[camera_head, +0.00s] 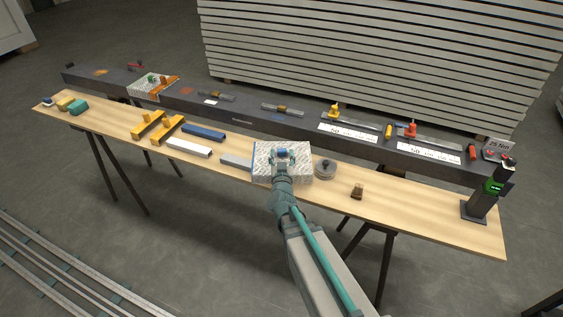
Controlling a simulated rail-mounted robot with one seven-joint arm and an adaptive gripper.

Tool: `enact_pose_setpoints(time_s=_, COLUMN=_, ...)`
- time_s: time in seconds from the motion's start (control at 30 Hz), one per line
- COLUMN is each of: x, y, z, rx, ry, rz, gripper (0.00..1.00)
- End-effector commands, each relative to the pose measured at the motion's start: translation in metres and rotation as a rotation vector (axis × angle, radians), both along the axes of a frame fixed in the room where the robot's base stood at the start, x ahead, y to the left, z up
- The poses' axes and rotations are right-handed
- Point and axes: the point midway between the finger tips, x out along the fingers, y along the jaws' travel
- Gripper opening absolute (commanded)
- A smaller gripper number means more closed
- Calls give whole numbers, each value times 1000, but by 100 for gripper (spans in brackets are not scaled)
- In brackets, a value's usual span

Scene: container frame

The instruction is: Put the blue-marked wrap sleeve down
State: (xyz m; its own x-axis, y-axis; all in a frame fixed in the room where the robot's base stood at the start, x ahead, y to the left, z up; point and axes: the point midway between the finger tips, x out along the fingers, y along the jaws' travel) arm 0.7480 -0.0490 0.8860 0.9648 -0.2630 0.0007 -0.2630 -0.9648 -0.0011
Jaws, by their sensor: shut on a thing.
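The arm hides part of the sleeve's front. I cannot tell whether the sleeve's underside touches the table.
A grey bar (236,162) lies close left of the sleeve, and a round grey piece (325,169) close right. A small brown block (357,191) lies further right. A dark beam (300,125) runs behind, with another speckled sleeve (147,90) at left. Table between brown block and black stand (480,208) is clear.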

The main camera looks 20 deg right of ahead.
Motion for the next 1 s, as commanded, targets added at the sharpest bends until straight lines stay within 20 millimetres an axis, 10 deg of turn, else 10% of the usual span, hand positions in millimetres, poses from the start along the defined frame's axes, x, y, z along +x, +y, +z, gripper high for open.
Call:
enact_pose_setpoints(time_s=0.7, x=0, y=1, z=-31, rx=-1, ry=0, rz=1, gripper=17)
enact_pose_setpoints(time_s=0.73, x=0, y=1, z=-30, rx=-1, ry=1, rz=2, gripper=62)
enact_pose_setpoints(time_s=0.87, x=0, y=1, z=-29, rx=-1, ry=1, rz=1, gripper=82)
enact_pose_setpoints(time_s=1.0, x=0, y=1, z=-29, rx=-1, ry=1, rz=1, gripper=82)
